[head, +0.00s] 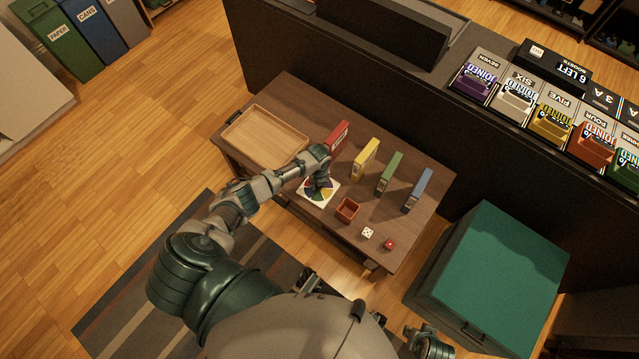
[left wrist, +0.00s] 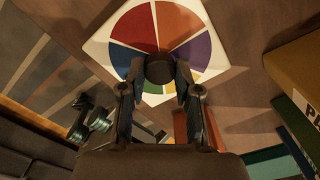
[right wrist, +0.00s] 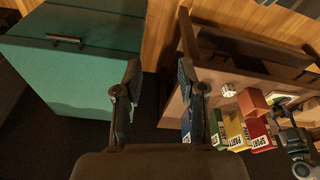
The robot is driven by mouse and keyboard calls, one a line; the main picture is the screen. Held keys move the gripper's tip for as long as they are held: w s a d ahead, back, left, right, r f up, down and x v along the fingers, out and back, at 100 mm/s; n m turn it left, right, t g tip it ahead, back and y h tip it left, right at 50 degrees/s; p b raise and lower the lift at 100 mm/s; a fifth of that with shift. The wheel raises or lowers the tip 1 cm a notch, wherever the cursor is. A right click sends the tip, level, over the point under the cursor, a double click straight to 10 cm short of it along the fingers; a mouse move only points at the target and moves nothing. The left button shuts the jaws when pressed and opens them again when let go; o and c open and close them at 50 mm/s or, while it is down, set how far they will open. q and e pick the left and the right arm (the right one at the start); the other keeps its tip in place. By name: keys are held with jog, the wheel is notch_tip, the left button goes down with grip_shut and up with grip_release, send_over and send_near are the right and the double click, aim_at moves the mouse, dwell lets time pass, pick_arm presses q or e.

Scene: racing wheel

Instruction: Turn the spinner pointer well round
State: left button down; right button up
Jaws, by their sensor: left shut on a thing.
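The spinner (head: 331,186) is a white square card with a wheel of coloured wedges, lying on the brown table. In the left wrist view the spinner (left wrist: 208,45) fills the top middle, with a dark round knob (left wrist: 159,67) at the wheel's centre. My left gripper (left wrist: 160,84) is shut on this knob, one finger on each side. In the head view my left gripper (head: 319,184) hides the wheel's middle. No pointer arm can be made out clearly. My right gripper (right wrist: 160,78) is open and empty, away from the spinner, between the table and a green-topped cabinet.
A wooden tray (head: 265,138) is at the table's left end. Red (head: 338,135), yellow (head: 366,158), green (head: 389,172) and blue (head: 418,190) boxes stand behind and right of the spinner.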

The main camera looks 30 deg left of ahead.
pick_arm(q)
jog(key=shift+m, duration=0.4)
jog(key=shift+m+b, duration=0.5)
jog(key=shift+m, duration=0.7)
jog(key=shift+m+b, duration=0.3)
jog(key=shift+m, duration=0.7)
pick_arm(e)
jog(key=shift+w+a+r+t+y, duration=0.25)
jog(key=shift+w+t, duration=0.25)
jog(key=shift+w, duration=0.4)
jog(key=shift+w+a+r+t, duration=0.15)
jog(key=shift+w+a+t, duration=0.25)
jog(key=shift+w, duration=0.45)
jog(key=shift+w+a+r+t+y, duration=0.2)
jog(key=shift+w+t, duration=0.4)
jog(key=shift+w, duration=0.3)
pick_arm(q)
jog(key=c, duration=0.8)
grip_release()
jog(key=shift+r, duration=0.3)
notch_tip(320, 180, up, 11)
jog(key=shift+r, duration=0.2)
